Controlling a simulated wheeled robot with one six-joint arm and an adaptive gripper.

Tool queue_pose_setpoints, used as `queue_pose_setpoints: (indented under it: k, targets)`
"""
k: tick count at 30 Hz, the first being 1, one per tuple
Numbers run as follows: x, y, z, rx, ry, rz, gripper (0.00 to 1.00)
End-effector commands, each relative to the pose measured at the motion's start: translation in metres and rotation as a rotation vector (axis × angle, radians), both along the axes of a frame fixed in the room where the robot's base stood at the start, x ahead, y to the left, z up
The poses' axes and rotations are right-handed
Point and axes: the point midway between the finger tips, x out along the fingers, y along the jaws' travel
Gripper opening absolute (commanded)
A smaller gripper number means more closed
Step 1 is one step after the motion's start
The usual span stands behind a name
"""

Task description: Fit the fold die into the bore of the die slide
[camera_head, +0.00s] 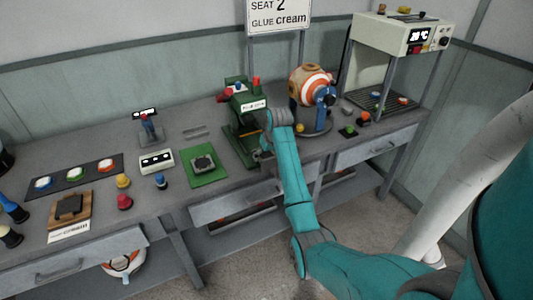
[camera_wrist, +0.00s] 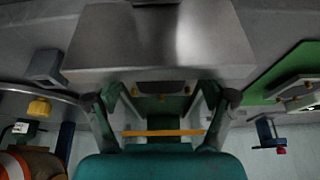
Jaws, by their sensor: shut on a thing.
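The green press (camera_head: 243,118) stands at the middle of the bench. My gripper (camera_head: 266,152) is low at its front right side. In the wrist view my gripper (camera_wrist: 162,98) has its two fingers closing in below a large plain grey metal block (camera_wrist: 155,45), which I take to be the fold die. The block hides the fingertips' contact. Behind the fingers, green press parts and a yellow bar (camera_wrist: 165,133) show. The die slide and its bore cannot be made out clearly; my arm and the block cover that area.
A striped ball (camera_head: 311,85) on a round stand is close right of the press. A green mat (camera_head: 190,176) with a grey fixture lies to the left.

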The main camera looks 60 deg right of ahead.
Motion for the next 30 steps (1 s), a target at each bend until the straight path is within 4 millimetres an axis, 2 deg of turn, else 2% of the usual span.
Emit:
queue_pose_setpoints:
  k: [1,2,3,12,16,20,30]
  targets:
    - [0.0,0.0,0.0,-0.001,-0.001,0.0,0.9]
    - [0.0,0.0,0.0,-0.001,-0.001,0.0,0.98]
    - [0.0,0.0,0.0,-0.001,-0.001,0.0,1.0]
    - [0.0,0.0,0.0,0.001,0.001,0.0,1.0]
    - [-0.002,0.001,0.006,-0.001,-0.001,0.0,1.0]
    - [-0.007,0.004,0.023,-0.002,-0.002,0.0,1.0]
    - [-0.029,0.017,0.083,-0.002,-0.003,0.0,1.0]
